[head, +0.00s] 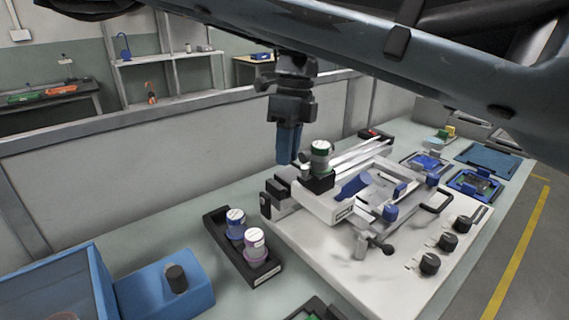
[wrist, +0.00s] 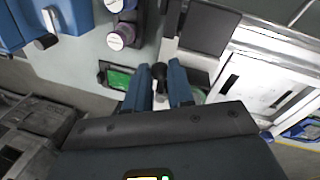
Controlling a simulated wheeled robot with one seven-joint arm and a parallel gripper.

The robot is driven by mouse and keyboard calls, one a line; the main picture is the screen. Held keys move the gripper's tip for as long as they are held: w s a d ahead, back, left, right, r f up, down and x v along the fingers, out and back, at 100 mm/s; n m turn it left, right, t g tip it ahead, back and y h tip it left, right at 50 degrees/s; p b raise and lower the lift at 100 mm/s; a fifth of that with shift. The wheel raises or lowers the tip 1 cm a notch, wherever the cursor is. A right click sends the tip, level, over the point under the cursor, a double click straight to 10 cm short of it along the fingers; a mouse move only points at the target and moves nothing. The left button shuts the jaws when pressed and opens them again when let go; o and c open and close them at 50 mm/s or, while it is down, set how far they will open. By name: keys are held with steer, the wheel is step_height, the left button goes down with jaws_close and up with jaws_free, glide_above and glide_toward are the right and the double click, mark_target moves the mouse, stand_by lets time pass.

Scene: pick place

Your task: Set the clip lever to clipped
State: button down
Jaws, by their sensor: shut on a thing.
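The white machine (head: 335,250) stands on the bench, with metal rails, blue clamps and black knobs. Another lever with a black ball end (head: 387,249) is at the machine's front.
A black tray (head: 264,273) with two jars stands left of the machine, near a blue bin (head: 65,285). Black dials (head: 430,263) line the machine's right front. Blue trays (head: 487,158) lie at the far right. A low wall (head: 180,150) runs behind the bench.

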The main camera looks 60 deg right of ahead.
steer(key=shift+s+d+m+b, duration=0.1)
steer(key=shift+d+m+b, duration=0.3)
steer(key=shift+m+b, duration=0.5)
steer(key=c, duration=1)
jaws_free()
steer(key=shift+r, duration=0.1)
steer(key=r, duration=0.2)
steer(key=d+r, duration=0.1)
steer(key=r, duration=0.4)
steer(key=shift+s+d+r, duration=0.1)
steer(key=shift+d+r, duration=0.15)
